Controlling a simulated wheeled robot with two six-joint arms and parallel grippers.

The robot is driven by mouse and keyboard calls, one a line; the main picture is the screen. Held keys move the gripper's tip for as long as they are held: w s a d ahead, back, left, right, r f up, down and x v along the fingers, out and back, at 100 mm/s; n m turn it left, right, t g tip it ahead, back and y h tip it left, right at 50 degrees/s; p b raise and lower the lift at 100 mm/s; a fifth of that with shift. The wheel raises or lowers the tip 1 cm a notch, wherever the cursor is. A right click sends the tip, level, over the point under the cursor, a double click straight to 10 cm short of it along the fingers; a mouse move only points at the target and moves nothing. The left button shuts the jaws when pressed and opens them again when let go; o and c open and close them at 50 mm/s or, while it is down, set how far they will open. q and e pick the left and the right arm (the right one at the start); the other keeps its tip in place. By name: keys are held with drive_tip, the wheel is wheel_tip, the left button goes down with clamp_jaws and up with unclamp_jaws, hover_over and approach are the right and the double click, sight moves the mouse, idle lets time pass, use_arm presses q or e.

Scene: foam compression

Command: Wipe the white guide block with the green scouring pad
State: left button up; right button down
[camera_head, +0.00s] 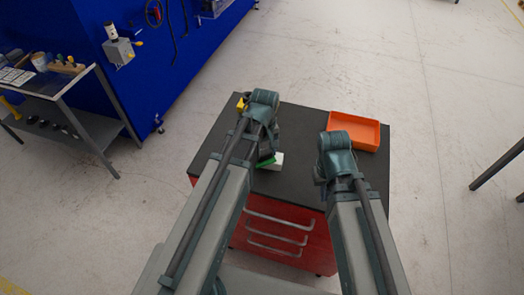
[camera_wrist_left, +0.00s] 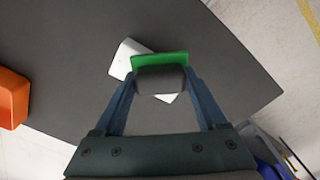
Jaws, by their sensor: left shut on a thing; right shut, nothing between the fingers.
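The green scouring pad (camera_wrist_left: 160,61) is a bright green slab with a dark grip part, held between the fingers of my left gripper (camera_wrist_left: 160,84), which is shut on it. The white guide block (camera_wrist_left: 124,56) lies tilted in the picture under the pad, partly covered by it; I cannot tell whether they touch. In the head view the pad (camera_head: 265,163) is a green strip beside the white block (camera_head: 275,163), mostly hidden by my left arm. My right gripper (camera_head: 320,178) is shut and empty over the right of the tabletop, largely hidden by its own arm.
An orange tray (camera_head: 364,131) stands at the back right of the dark tabletop (camera_head: 299,117). A small yellow thing (camera_head: 241,104) sits at the back left, next to my left arm. The table has red drawers (camera_head: 275,240) below. The tabletop between my arms is clear.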

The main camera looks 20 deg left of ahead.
use_arm(q)
drive_tip(key=shift+d, duration=0.35)
drive_tip(key=shift+w, duration=0.15)
drive_tip(key=shift+w+a, duration=0.1)
drive_tip(key=shift+w, duration=1.85)
drive_tip(key=shift+s+d+f, duration=0.1)
drive_tip(key=shift+d, duration=0.65)
use_arm(e)
drive_tip(key=shift+f, duration=0.1)
use_arm(q)
drive_tip(key=shift+s+d, duration=0.1)
drive_tip(key=shift+s, duration=1.9)
